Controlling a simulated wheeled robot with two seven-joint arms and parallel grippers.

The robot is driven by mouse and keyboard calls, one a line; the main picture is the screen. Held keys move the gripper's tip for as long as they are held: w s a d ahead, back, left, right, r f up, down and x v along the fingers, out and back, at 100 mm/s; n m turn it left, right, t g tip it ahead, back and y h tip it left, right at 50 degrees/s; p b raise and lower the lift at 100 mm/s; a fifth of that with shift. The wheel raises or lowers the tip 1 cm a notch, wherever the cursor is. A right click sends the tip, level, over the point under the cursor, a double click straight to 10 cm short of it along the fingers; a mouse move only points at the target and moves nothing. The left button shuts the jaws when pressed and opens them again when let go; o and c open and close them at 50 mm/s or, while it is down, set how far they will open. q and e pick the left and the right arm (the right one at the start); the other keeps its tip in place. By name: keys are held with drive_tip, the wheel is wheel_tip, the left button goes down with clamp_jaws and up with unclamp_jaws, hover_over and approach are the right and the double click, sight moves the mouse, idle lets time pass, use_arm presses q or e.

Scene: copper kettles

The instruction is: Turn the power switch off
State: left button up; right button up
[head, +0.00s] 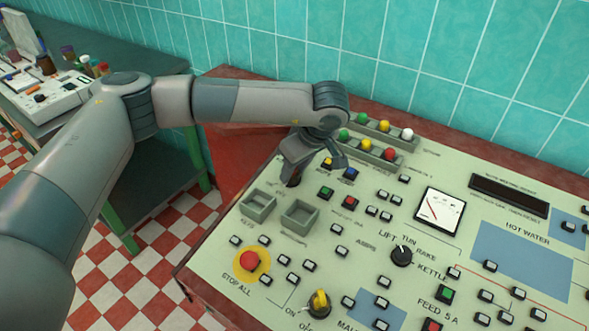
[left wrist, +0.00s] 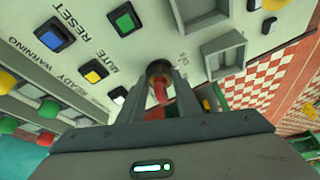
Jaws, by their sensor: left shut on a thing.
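My left gripper (head: 293,172) reaches down to the far left part of the sloped control panel (head: 228,228). It is shut on a red switch handle (left wrist: 159,92), which sticks out of a dark round mount (left wrist: 159,68) in the left wrist view. In the head view the fingers mostly hide this switch. The small lettering beside it is too faint to read, so I cannot tell its position. A yellow rotary switch (head: 319,301) marked ON and OFF stands apart at the panel's front edge. My right gripper is not in view.
Two grey square frames (head: 300,216) sit just in front of the gripper. Green, yellow and blue buttons (head: 350,174) and rows of coloured lamps are close on its right. A red stop button (head: 250,261) is nearer. A green table (head: 120,200) stands at left.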

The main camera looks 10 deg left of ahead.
use_arm(q)
drive_tip(key=o, duration=1.1)
drive_tip(key=shift+r, duration=0.15)
drive_tip(key=shift+s+d+r, duration=0.15)
drive_tip(key=shift+d+r, duration=0.1)
drive_tip(key=shift+r, duration=0.3)
drive_tip(key=b+v, duration=0.3)
drive_tip(key=v, duration=1.3)
drive_tip(key=shift+s+b, duration=0.1)
drive_tip(key=shift+b, duration=0.2)
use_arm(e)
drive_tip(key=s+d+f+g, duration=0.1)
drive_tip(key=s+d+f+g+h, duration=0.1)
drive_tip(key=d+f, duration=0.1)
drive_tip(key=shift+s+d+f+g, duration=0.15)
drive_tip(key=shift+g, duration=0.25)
use_arm(q)
drive_tip(key=shift+a, duration=0.1)
